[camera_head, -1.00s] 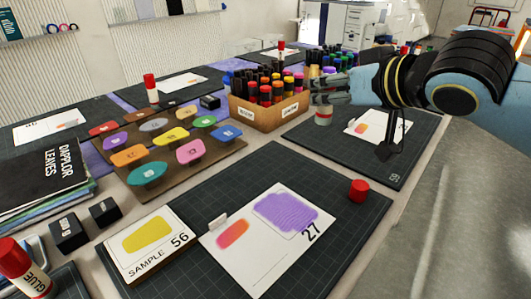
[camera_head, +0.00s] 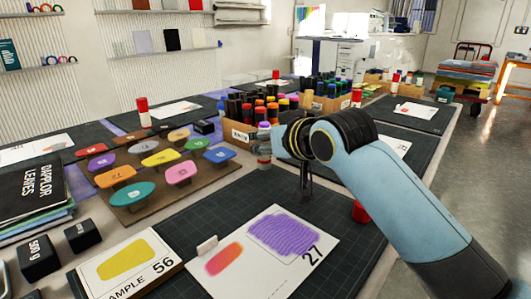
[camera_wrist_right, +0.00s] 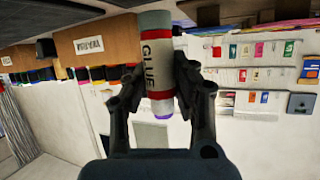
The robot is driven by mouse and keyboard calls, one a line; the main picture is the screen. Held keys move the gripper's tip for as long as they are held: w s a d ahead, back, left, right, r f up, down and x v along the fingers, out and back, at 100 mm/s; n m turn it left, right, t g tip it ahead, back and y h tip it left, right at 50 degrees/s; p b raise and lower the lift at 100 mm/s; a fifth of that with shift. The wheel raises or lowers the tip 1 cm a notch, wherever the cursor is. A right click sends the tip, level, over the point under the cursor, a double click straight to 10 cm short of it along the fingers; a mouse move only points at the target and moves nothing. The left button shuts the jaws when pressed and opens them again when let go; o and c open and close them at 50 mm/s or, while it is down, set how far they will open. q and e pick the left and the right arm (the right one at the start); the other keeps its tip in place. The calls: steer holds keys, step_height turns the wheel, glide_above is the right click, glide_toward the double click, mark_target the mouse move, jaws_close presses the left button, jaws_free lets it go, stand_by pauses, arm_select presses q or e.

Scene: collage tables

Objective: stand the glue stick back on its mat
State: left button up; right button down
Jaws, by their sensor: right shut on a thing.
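My right gripper (camera_head: 266,146) is shut on the uncapped glue stick (camera_head: 264,160), just in front of the marker crate. In the right wrist view the jaws (camera_wrist_right: 158,85) clasp the glue stick (camera_wrist_right: 157,55) from both sides. Its pale body reads GLUE, with a red band and a purple tip. In the head view it looks upright, purple end up. The fingers hide its middle, and I cannot tell whether its foot touches anything. A red cap (camera_head: 360,212) is on the near dark mat (camera_head: 215,207), partly hidden by my right arm. My left gripper is out of view.
The near mat bears a sheet (camera_head: 270,250) marked 27 and a sample card (camera_head: 125,262) marked 56. A brown board (camera_head: 215,178) of colour swatches lies left of the gripper. A crate (camera_head: 240,135) of markers stands close behind it. Another capped glue stick (camera_head: 142,112) stands farther back.

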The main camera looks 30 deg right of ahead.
steer(key=shift+f, duration=0.9)
steer(key=shift+r, duration=0.1)
steer(key=shift+f, duration=0.2)
